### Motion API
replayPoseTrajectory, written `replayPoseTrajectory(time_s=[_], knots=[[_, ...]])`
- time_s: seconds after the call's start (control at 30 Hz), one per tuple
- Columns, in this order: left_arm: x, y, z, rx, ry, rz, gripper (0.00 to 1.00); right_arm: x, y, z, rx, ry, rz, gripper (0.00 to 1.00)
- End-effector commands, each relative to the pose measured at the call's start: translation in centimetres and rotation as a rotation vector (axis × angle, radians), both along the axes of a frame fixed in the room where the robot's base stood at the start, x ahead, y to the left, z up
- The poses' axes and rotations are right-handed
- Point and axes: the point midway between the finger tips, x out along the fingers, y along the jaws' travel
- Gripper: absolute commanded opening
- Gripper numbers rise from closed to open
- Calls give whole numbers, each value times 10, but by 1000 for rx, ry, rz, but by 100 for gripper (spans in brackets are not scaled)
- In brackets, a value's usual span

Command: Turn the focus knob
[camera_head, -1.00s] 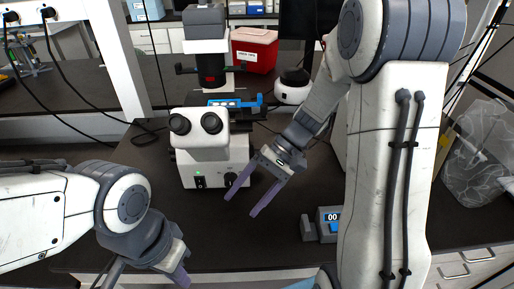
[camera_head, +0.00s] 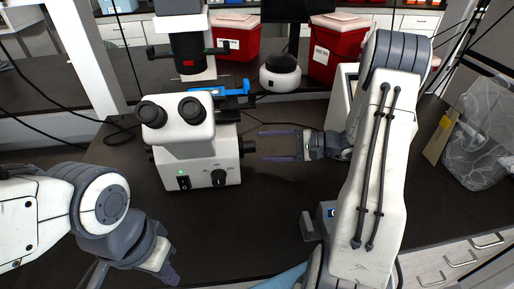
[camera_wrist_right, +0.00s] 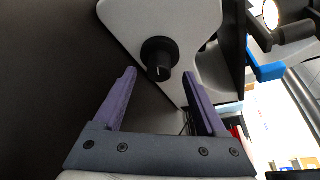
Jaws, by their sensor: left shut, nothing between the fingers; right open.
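The white microscope (camera_head: 200,150) stands on the dark bench. Its black focus knob (camera_head: 248,147) sticks out from the right side of the body. In the right wrist view the knob (camera_wrist_right: 159,58) appears ahead, between the lines of the two purple fingers. My right gripper (camera_head: 262,146) is open and level, to the right of the knob, with its fingertips close to it. Whether the fingers touch the knob I cannot tell. The right gripper (camera_wrist_right: 159,74) holds nothing. My left gripper (camera_head: 170,275) is shut and empty at the lower left, in front of the microscope.
A black dial (camera_head: 219,177) sits on the microscope's front. A blue stage part (camera_head: 232,88) lies above the knob. A small grey device (camera_head: 325,213) stands on the bench, partly hidden by my right arm. Red bins (camera_head: 337,50) and a round device (camera_head: 280,73) stand behind.

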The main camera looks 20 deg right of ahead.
Motion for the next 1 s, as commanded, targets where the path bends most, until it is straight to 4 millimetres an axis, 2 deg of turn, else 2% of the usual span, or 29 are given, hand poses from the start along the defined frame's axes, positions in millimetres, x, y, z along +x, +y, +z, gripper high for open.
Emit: replayPoseTrajectory(time_s=[0.1,0.23,0.57,0.63,0.77,0.8,1.0], knots=[[0,0,-2,0,0,0,0,10,15,-5,0,2,2,74],[0,0,-3,0,0,0,0,16,23,-7,0,1,0,74],[0,0,-3,0,0,0,0,19,27,-7,-1,2,-1,74],[0,0,-3,0,0,0,0,19,27,-7,-1,2,-1,55],[0,0,-3,0,0,0,0,19,27,-7,-1,2,-1,5],[0,0,-3,0,0,0,0,19,27,-7,-1,2,-1,0],[0,0,-2,0,0,0,0,19,27,-7,1,12,0,0]])
